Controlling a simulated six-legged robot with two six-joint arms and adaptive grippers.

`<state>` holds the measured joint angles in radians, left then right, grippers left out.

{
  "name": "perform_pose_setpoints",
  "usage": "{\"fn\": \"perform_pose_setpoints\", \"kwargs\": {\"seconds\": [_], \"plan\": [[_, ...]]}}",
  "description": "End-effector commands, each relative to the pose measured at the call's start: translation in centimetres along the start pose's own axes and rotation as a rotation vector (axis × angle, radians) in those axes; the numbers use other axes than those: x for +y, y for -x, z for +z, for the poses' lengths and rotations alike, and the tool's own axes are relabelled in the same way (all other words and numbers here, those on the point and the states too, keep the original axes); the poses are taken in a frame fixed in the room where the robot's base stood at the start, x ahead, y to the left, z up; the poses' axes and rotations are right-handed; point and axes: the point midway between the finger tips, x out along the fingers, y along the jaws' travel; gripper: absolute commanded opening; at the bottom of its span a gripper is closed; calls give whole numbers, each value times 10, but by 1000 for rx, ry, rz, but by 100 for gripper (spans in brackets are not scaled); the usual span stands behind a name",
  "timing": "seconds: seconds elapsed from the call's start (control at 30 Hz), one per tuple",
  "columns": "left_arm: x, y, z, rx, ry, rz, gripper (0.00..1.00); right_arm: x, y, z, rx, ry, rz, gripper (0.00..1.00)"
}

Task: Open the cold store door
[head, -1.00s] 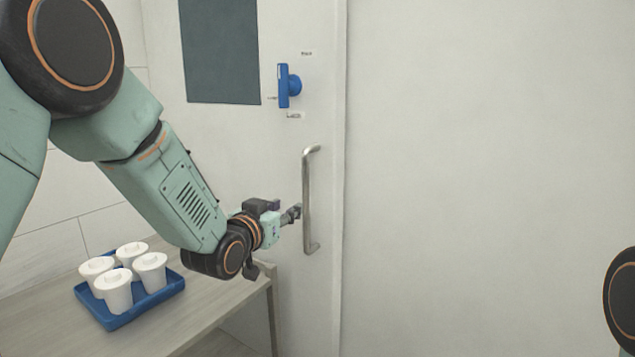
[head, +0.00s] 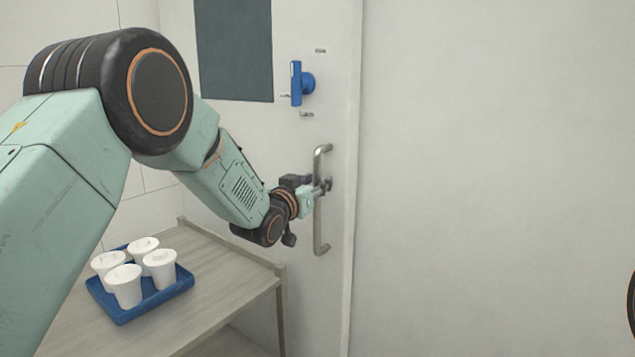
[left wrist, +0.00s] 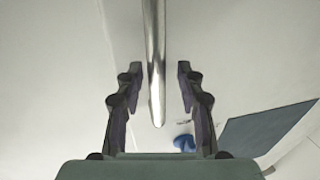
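The cold store door (head: 215,140) is pale, with a dark window panel, and looks shut against its frame. A vertical metal handle (head: 318,225) is fixed near its right edge. A blue latch (head: 297,83) with a round knob sits above the handle, its lever upright. My left gripper (head: 325,187) is at the upper part of the handle. In the left wrist view, the left gripper (left wrist: 155,75) is open. The handle bar (left wrist: 155,45) runs between its two fingers, with a gap visible on both sides. My right gripper is out of view.
A wooden table (head: 235,265) stands at the lower left, its right end close to the door. A blue tray (head: 165,302) on it holds several white lidded cups (head: 125,285). A plain pale wall (head: 500,170) fills the right side.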

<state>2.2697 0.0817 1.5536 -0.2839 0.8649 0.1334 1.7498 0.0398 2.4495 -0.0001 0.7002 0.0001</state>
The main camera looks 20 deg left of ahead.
Motion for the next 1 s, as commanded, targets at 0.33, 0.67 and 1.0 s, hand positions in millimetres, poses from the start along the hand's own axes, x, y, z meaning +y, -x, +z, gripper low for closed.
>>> {"fn": "perform_pose_setpoints", "kwargs": {"seconds": [0.33,0.67,1.0], "plan": [[2,-10,0,0,0,0,38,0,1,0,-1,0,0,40],[2,-9,0,0,0,-1,18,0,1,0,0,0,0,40],[2,-9,0,0,0,0,0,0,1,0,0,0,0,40]]}}
